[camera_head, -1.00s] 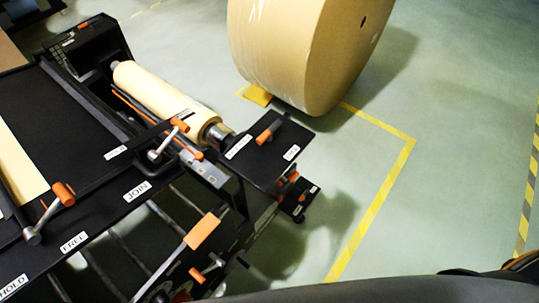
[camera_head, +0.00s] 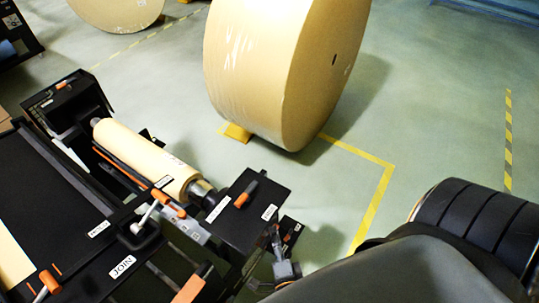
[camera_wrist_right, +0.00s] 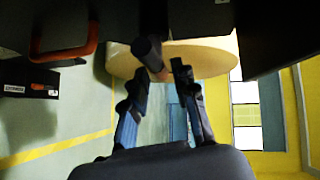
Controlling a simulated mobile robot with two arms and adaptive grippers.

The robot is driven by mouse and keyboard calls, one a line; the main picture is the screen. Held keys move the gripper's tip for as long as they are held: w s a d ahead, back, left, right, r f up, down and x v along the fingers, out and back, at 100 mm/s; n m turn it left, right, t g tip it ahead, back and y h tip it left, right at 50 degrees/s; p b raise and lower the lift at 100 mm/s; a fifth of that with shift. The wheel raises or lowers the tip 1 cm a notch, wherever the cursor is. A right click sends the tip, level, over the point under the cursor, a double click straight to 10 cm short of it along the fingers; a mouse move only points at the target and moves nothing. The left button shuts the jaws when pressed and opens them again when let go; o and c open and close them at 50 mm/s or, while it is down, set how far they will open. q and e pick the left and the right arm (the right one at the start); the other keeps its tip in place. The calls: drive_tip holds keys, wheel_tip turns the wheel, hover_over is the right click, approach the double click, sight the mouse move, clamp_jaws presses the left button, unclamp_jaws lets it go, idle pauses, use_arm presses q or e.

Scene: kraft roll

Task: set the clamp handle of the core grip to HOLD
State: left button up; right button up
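A short handle (camera_head: 247,193) with an orange end lies on a black plate (camera_head: 235,222) at the end of the paper roll's shaft, between two white labels too small to read. I cannot confirm that it is the core grip's clamp handle. My right gripper (camera_head: 276,238) is just below that plate, beside a smaller labelled black plate (camera_head: 292,228). In the right wrist view the right gripper (camera_wrist_right: 157,95) is open, with nothing between its fingers. A dark rounded bar (camera_wrist_right: 149,56) with a brownish end shows just beyond the fingertips. My left gripper is not in view.
A narrow kraft roll (camera_head: 148,158) lies on the black machine. Another handle (camera_head: 150,212) stands near the JOIN label (camera_head: 123,266). An orange handle (camera_head: 48,283) is at bottom left. A large kraft roll (camera_head: 280,75) stands behind on the floor, with open floor to the right.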

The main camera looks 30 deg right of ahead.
drive_tip(key=x, duration=0.7)
drive_tip(key=shift+p, duration=0.45)
clamp_jaws()
